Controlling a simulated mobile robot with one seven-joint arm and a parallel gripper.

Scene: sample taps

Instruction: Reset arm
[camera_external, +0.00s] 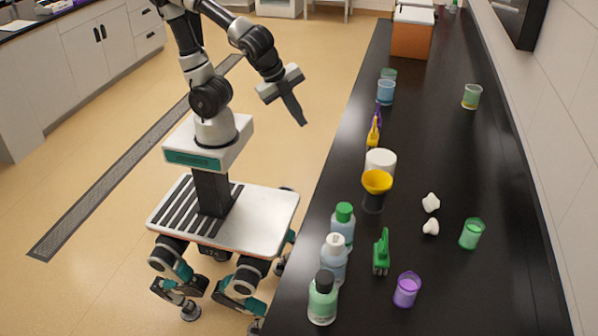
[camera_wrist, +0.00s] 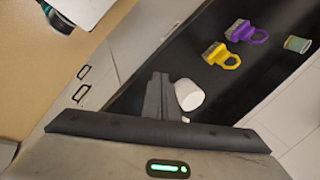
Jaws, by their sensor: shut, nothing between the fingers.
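My gripper (camera_external: 301,119) is shut and empty in the external view. It points down over the floor, beside the left edge of the black counter (camera_external: 420,80). In the wrist view my gripper's fingers (camera_wrist: 158,80) are together, with a white cylindrical container (camera_wrist: 189,95) beyond them to the right. My arm is bent, reaching out and down from the column on my base. No object touches the fingers.
Bottles, including a green-capped one (camera_external: 343,222), line the counter's near left edge. An orange box (camera_external: 411,38) is far back. Open floor lies left.

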